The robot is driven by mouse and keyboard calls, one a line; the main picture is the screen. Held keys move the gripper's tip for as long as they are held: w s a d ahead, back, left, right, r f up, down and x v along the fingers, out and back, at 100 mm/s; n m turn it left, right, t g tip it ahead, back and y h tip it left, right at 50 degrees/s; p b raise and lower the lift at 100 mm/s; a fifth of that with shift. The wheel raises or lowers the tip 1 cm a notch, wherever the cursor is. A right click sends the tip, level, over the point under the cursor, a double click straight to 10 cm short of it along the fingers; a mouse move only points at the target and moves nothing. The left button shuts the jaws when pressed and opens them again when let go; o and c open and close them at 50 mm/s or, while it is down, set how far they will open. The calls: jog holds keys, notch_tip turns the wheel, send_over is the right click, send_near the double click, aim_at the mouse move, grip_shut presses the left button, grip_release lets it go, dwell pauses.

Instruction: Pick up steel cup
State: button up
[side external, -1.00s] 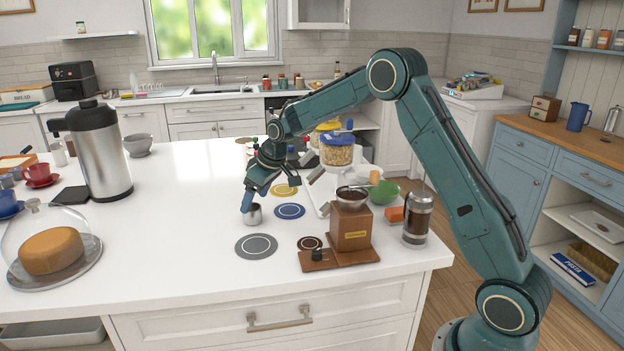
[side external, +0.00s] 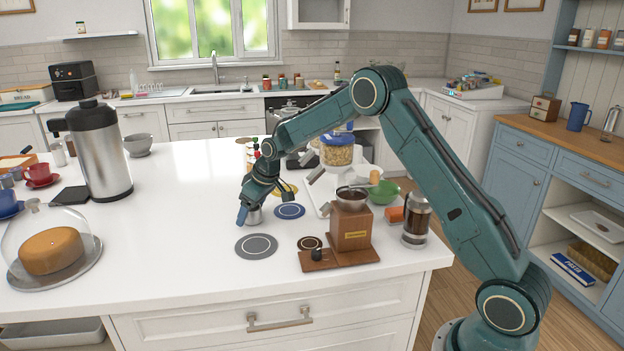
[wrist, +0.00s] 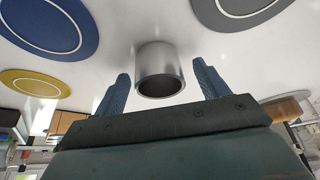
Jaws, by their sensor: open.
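The steel cup (side external: 254,216) is a small, plain metal cup standing on the white counter, left of the blue round mat. In the side view my gripper (side external: 246,212) is low over the counter at the cup and hides part of it. In the wrist view the cup (wrist: 160,72) is upright with its open rim facing the camera. My gripper (wrist: 162,85) is open, with one blue finger on each side of the cup. Gaps show between the fingers and the cup's wall in that view.
Blue (side external: 290,211), yellow (side external: 284,189) and grey (side external: 256,246) round mats lie near the cup. A wooden coffee grinder (side external: 350,229) stands to the right. A steel carafe (side external: 104,155) and a glass-domed cake (side external: 50,250) stand to the left. The counter between is clear.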

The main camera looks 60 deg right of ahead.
jog(key=c, duration=1)
jog(key=shift+r, duration=0.1)
jog(key=shift+c, duration=0.2)
notch_tip(320, 180, up, 20)
dwell(0.5)
